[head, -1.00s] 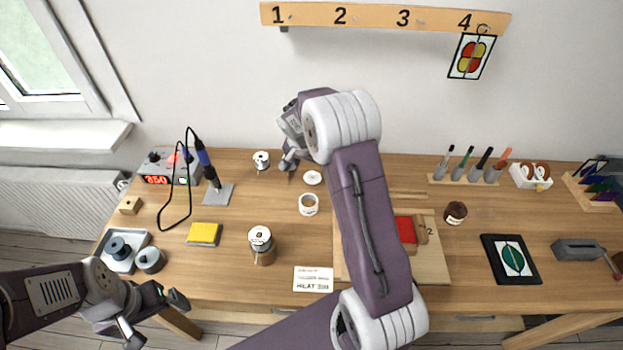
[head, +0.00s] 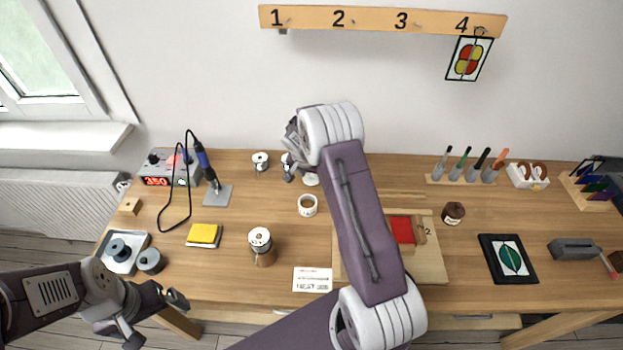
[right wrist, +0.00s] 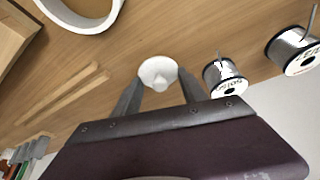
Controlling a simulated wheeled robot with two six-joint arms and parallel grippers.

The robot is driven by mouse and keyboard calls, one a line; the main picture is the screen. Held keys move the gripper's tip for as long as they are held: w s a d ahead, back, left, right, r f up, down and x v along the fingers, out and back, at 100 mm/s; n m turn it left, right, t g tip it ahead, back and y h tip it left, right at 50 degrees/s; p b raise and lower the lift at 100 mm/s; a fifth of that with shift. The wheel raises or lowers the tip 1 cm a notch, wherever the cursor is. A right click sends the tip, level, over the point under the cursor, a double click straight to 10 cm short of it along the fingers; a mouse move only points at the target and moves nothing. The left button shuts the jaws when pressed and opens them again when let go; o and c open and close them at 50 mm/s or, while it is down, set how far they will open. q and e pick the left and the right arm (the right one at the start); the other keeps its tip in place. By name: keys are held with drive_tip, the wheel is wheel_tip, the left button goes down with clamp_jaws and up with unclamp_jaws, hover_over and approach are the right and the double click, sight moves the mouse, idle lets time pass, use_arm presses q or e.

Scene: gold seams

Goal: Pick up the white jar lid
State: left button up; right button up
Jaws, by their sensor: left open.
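The white jar lid (right wrist: 158,73) is a small round disc with a raised knob, lying on the wooden table. In the head view the lid (head: 311,180) is partly hidden behind my right arm. My right gripper (right wrist: 160,80) is open, with one finger on each side of the lid in the right wrist view. Whether the fingers touch it I cannot tell. In the head view this gripper is mostly hidden by its own wrist. My left gripper (head: 152,316) is open and empty beyond the table's front left corner.
Solder spools (right wrist: 225,77) stand close beside the right gripper. A white tape ring (head: 308,205) lies in front of the lid.

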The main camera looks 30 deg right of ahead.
drive_tip(key=shift+c, duration=1.3)
drive_tip(key=shift+r, duration=0.1)
